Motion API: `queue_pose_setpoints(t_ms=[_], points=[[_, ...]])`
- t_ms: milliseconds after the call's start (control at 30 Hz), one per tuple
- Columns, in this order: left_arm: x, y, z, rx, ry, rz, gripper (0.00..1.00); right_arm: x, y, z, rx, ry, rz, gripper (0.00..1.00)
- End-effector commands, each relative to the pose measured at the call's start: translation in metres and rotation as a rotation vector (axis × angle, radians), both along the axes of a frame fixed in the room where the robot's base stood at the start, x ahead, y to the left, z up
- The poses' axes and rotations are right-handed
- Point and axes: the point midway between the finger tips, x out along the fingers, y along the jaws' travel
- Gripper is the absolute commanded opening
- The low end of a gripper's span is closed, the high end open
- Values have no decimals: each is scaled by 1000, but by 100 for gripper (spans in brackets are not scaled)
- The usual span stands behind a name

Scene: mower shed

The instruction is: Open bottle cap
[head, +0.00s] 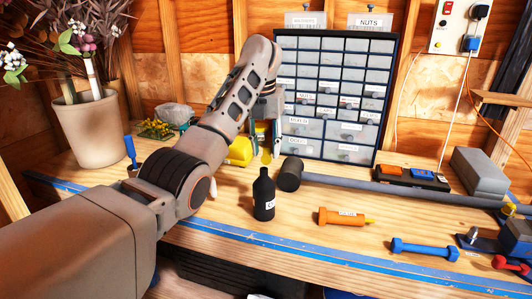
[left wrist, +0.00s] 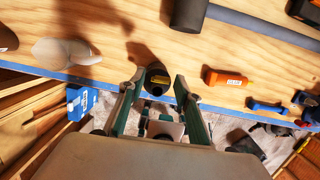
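A black bottle (head: 264,197) with a white label stands upright near the front of the wooden workbench. Its narrow neck points up, and I cannot make out the cap's edge in the head view. My left gripper (head: 265,148) points down, above the bench and higher than the bottle in the picture. The left wrist view looks down on the bottle (left wrist: 157,76), with a dark and yellowish spot at its top. There the left gripper (left wrist: 159,83) is open, its two green fingers apart on either side of the bottle, with no clear contact. My right gripper is out of view.
A mallet (head: 290,173) with a long grey handle lies behind the bottle. An orange bottle (head: 343,216) and a blue tool (head: 425,249) lie to the right. A drawer cabinet (head: 335,95) stands behind; a plant pot (head: 90,128) stands left. A blue strip (head: 330,272) marks the front edge.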

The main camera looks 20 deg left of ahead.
Motion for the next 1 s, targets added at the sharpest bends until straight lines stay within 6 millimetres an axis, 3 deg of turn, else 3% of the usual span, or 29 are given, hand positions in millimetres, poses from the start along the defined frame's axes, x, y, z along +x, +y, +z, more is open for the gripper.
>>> queue_pose_setpoints(t_ms=[200, 400, 633, 1000], points=[[-7, 1, 48, 2, -5, 2, 33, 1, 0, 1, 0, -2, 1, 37], [-13, 1, 81, 4, -3, 2, 33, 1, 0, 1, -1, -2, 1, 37], [-16, 0, 97, 1, 0, 1, 33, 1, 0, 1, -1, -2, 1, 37], [-16, 0, 98, 1, 1, 1, 33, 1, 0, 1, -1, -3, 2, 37]])
